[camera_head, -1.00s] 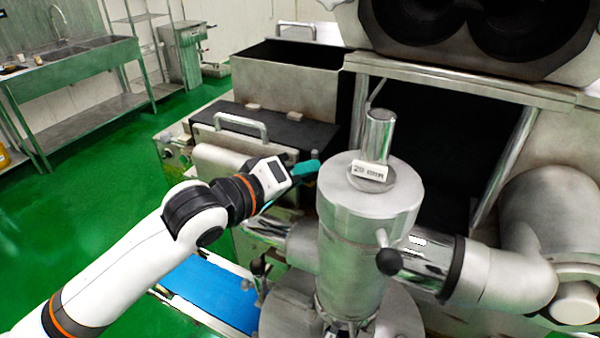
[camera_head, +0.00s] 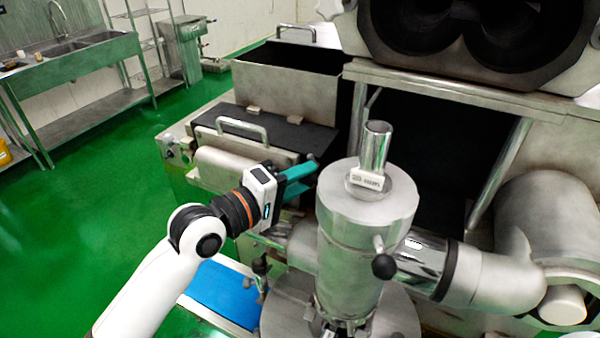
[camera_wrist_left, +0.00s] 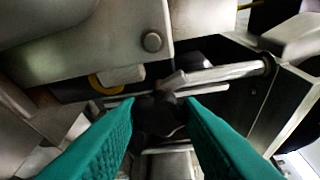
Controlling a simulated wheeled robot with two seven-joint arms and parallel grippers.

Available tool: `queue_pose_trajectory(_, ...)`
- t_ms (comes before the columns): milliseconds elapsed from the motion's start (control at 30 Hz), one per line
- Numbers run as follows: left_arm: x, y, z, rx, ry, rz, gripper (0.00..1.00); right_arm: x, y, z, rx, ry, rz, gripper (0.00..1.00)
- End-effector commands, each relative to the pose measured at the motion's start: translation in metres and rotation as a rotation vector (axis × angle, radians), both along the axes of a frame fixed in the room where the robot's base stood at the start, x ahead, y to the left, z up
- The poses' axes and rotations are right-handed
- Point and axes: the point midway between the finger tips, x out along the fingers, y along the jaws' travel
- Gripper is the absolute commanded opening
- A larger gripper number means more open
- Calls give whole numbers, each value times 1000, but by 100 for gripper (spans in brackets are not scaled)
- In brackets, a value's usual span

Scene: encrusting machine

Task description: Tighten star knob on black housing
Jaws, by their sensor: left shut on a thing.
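My left gripper (camera_head: 300,180) reaches in from the left, its teal fingers at the machine side just left of the tall steel cylinder. In the left wrist view the teal fingertips (camera_wrist_left: 160,110) stand on either side of a dark knob (camera_wrist_left: 158,114) and are shut on it. The knob's star shape is hard to make out in the shadow. The black housing (camera_wrist_left: 238,98) shows as dark faces behind and right of the knob. In the head view the knob is hidden by the fingers. My right gripper is not in view.
The steel cylinder (camera_head: 350,250) with a side pipe and a black ball handle (camera_head: 384,267) stands close right of the gripper. A blue belt (camera_head: 222,295) lies below. A lidded unit with a handle (camera_head: 243,127) is behind. Green floor at left is free.

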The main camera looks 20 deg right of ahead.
Motion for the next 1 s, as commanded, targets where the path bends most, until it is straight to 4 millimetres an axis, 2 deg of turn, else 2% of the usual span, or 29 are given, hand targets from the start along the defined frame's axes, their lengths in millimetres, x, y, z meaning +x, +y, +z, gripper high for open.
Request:
queue_pose_trajectory(333, 0, 0, -2, -106, 122, 0, 10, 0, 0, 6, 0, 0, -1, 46)
queue_pose_trajectory(867, 0, 0, -2, -126, 143, 0, 10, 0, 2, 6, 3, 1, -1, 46)
queue_pose_trajectory(900, 0, 0, -2, -126, 143, 0, 34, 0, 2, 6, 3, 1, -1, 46)
queue_pose_trajectory(1000, 0, 0, -2, -126, 142, 0, 51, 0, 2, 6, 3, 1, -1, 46)
